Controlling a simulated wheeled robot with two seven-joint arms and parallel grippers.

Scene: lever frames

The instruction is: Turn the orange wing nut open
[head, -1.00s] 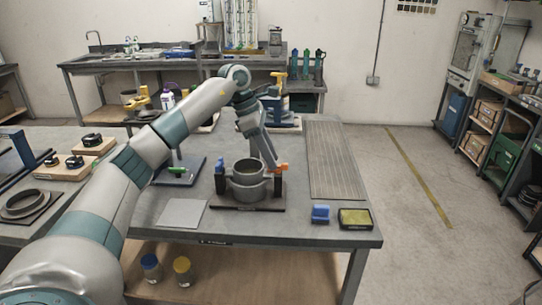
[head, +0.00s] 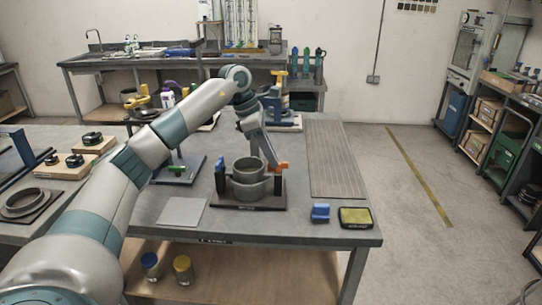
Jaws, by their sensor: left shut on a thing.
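The orange wing nut (head: 283,165) sits on top of the right black post (head: 278,184) of a clamp fixture on the grey bench. My left gripper (head: 277,167) reaches down from above and behind, shut on the orange wing nut; the fingertips are small and partly hidden. A dark grey ring-shaped body (head: 249,185) stands between the two posts on a dark base plate (head: 247,207). A blue wing nut (head: 220,163) tops the left post. My right gripper does not show.
A blue block (head: 320,212) and a yellow-topped box (head: 355,217) lie at the front right. A flat grey plate (head: 181,212) and a green-handled fixture (head: 180,169) are to the left. A ribbed mat (head: 335,160) covers the right side of the bench.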

